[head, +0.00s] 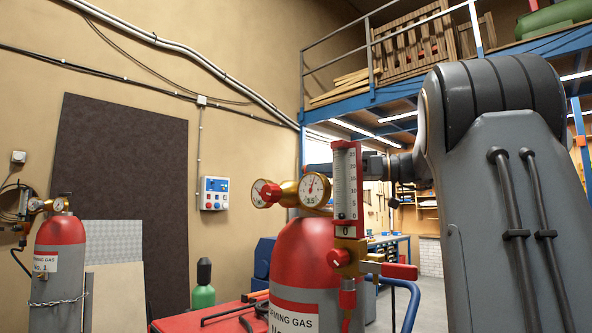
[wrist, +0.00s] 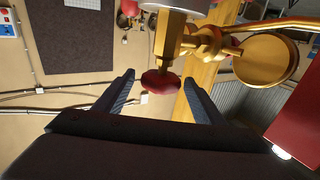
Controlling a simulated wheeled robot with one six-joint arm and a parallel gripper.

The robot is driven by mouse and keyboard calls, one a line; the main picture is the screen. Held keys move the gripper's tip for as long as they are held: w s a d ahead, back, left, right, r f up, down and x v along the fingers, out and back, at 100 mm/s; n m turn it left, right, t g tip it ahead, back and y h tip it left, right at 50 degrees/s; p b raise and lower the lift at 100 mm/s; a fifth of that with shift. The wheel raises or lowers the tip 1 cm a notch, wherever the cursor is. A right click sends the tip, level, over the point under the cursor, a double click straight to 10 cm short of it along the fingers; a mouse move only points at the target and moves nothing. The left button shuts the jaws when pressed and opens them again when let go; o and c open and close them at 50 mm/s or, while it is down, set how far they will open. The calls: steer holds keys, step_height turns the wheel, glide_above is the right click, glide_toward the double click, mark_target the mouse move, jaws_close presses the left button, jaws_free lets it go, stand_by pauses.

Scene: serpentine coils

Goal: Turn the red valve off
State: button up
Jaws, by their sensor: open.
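A dark red valve knob (wrist: 160,82) on a brass fitting (wrist: 170,38) shows in the wrist view. My open gripper (wrist: 159,77) has one finger on each side of it, with gaps on both sides. In the head view, a grey gas cylinder with a red top (head: 308,255) carries brass gauges (head: 314,189) and a red-backed flowmeter (head: 346,185). A round red knob (head: 340,257) and a red handle (head: 400,271) sit below the flowmeter. I cannot tell which matches the knob between my fingers. My gripper is mostly hidden behind the flowmeter there.
The flowmeter and gauges crowd the space around my wrist. The back of a brass gauge (wrist: 267,62) is close at the right in the wrist view. A red case (head: 190,318) and green bottle (head: 203,288) are low in front. Another cylinder (head: 58,260) stands far left.

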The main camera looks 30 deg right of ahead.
steer(key=p+x, duration=0.1)
steer(key=x, duration=0.5)
steer(key=shift+s+p, duration=0.15)
steer(key=shift+p, duration=0.25)
steer(key=c, duration=1)
